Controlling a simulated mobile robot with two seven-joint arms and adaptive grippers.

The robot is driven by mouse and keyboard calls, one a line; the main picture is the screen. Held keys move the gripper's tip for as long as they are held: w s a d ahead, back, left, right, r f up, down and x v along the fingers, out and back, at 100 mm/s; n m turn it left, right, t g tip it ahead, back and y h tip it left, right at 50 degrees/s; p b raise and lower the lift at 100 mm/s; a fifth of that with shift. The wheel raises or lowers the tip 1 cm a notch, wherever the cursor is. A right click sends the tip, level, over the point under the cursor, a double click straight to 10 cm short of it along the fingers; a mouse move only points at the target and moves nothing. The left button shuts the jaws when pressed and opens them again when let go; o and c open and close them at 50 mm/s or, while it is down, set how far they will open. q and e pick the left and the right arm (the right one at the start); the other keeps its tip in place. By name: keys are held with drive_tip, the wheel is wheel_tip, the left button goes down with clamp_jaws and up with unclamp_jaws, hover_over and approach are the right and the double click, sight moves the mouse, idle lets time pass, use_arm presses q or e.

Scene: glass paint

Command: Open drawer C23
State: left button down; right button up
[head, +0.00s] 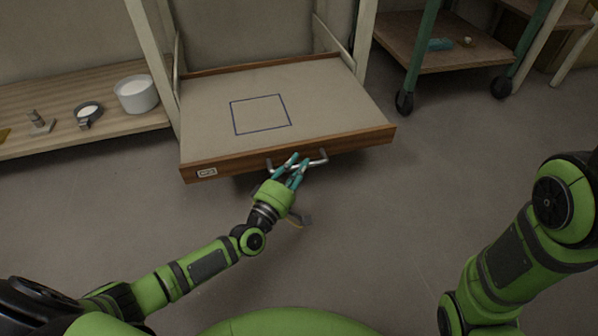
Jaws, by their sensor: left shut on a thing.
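The drawer (340,92) stands pulled out from its cabinet frame, with a flat pale top inside a wooden border. A dark blue square outline is marked on that surface. My left gripper (292,165) is shut on the metal bar handle (318,160) at the middle of the drawer front. My right arm is at the right edge of the head view, and its gripper is out of the picture.
A wooden shelf at the left (60,140) holds a white pot (136,94), a round dark-rimmed item (88,113) and a small metal piece (38,121). A wheeled cart (400,55) with teal legs stands at the back right. The floor in front and to the right is clear.

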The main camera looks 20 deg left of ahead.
use_arm(q)
drive_tip(key=shift+w+a, duration=0.1)
drive_tip(key=shift+w, duration=0.1)
drive_tip(key=c, duration=1.2)
unclamp_jaws()
drive_tip(key=shift+s, duration=0.1)
drive_tip(key=shift+o, duration=0.5)
drive_tip(key=v, duration=1.2)
